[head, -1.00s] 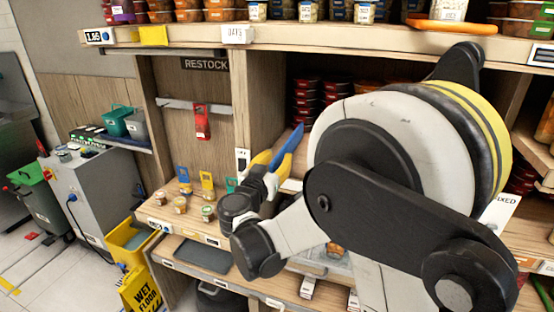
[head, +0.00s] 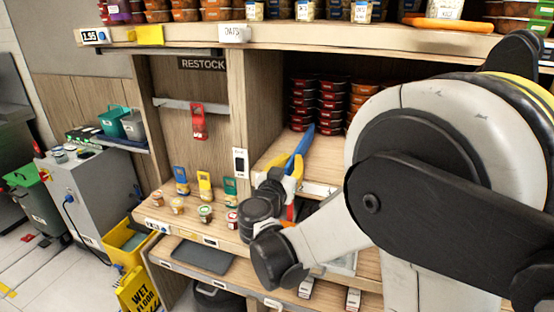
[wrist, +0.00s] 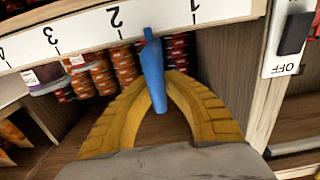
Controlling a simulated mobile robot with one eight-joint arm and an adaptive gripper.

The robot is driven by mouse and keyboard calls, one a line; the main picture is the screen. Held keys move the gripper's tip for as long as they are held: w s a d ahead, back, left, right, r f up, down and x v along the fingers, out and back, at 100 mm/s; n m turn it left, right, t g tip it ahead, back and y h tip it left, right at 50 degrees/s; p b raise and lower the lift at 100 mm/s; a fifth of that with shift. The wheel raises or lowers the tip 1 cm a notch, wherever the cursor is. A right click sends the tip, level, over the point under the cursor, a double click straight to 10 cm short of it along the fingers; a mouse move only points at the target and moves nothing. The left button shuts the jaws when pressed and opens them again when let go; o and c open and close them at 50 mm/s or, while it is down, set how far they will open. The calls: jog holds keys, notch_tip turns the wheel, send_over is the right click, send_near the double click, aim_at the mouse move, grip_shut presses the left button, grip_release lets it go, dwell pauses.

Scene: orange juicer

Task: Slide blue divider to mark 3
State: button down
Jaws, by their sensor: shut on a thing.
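The blue divider (head: 303,141) stands at the shelf bay's front, and also shows in the wrist view (wrist: 153,76). My gripper (head: 294,168) has yellow fingers shut on it, one on each side, in the wrist view (wrist: 155,88). A white strip (wrist: 85,40) with numbers runs along the shelf edge and appears upside down there. The divider is between the 2 (wrist: 115,22) and the 1 (wrist: 194,12). The 3 mark (wrist: 54,36) lies further left in the wrist view. The divider's lower end is hidden in the head view.
Stacked red-lidded tubs (head: 318,103) stand deeper in the bay; stacks also show behind the strip in the wrist view. A wooden side wall and a switch plate marked OFF (wrist: 288,45) are close on the right there. Small jars (head: 178,206) stand on the left counter.

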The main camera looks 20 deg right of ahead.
jog(key=s+d, duration=0.2)
jog(key=d, duration=0.1)
jog(key=s+d, duration=0.2)
jog(key=d, duration=0.1)
jog(key=s+d, duration=0.2)
jog(key=d, duration=0.1)
jog(key=shift+s, duration=0.2)
jog(key=c, duration=1.5)
grip_release()
jog(key=shift+o, duration=0.2)
jog(key=v, duration=1.2)
